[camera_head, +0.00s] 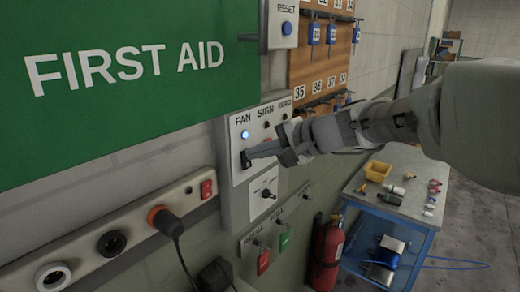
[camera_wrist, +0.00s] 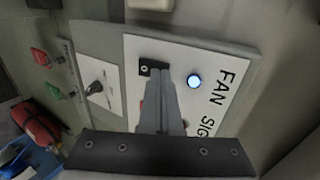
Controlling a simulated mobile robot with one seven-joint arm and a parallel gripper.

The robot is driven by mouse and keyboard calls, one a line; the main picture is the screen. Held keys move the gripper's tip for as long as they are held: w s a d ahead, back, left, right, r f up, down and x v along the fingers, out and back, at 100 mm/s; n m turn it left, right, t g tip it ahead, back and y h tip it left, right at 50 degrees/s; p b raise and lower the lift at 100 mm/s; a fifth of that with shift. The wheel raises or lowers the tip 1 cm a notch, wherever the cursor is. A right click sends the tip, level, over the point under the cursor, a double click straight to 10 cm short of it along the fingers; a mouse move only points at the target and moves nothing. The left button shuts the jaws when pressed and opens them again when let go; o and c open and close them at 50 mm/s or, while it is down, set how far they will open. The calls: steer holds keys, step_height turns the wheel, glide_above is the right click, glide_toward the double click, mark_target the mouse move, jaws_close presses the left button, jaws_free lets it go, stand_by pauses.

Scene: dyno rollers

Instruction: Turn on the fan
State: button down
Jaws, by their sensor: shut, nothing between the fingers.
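The wall panel (camera_head: 234,172) carries the labels FAN, SIGN and YARD. Under FAN a round lamp (camera_head: 245,134) glows blue-white; it also shows lit in the wrist view (camera_wrist: 194,81). My gripper (camera_head: 250,156) is shut and empty, its fingertips at the panel just below the lamp. In the wrist view the closed fingers (camera_wrist: 152,75) reach a small dark piece beside the lamp. The fingers largely cover the fan switch there, so I cannot tell its position or whether they touch it. No fan is in view.
Below is a smaller panel with a lever (camera_head: 267,193) and red and green tags (camera_head: 264,260). A power strip (camera_head: 140,225) with a plugged cable runs left. A RESET box (camera_head: 285,27) hangs above. A fire extinguisher (camera_head: 326,252) and a blue workbench (camera_head: 410,205) stand right.

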steer(key=shift+r+p, duration=0.45)
steer(key=shift+r, duration=0.35)
steer(key=shift+d, duration=0.1)
